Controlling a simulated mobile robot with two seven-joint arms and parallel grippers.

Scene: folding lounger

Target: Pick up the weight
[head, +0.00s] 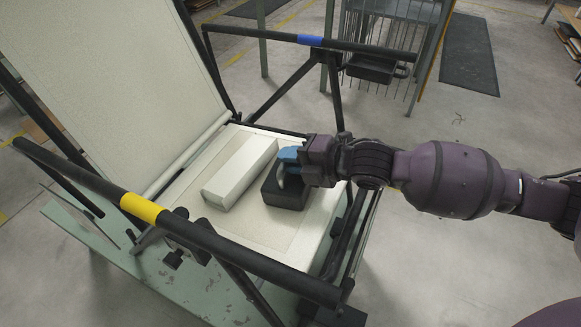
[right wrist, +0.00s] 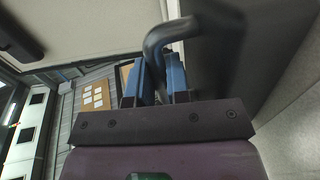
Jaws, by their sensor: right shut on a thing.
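The weight (head: 284,191) is a black block with a handle. It is on or just over the pale seat of the folding lounger (head: 185,197), near the right side; I cannot tell whether it touches the seat. My right gripper (head: 289,157) reaches in from the right, and its blue fingers are shut on the handle. The right wrist view shows the grey bent handle (right wrist: 160,42) between the blue fingers (right wrist: 159,78), with the dark body beside it. The fingers partly hide the handle in the head view. My left gripper does not show.
A long cream block (head: 240,172) lies on the seat left of the weight. A black armrest with a yellow band (head: 140,207) crosses in front, and one with a blue band (head: 310,41) runs behind. The backrest (head: 120,65) rises at left. Open floor lies right.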

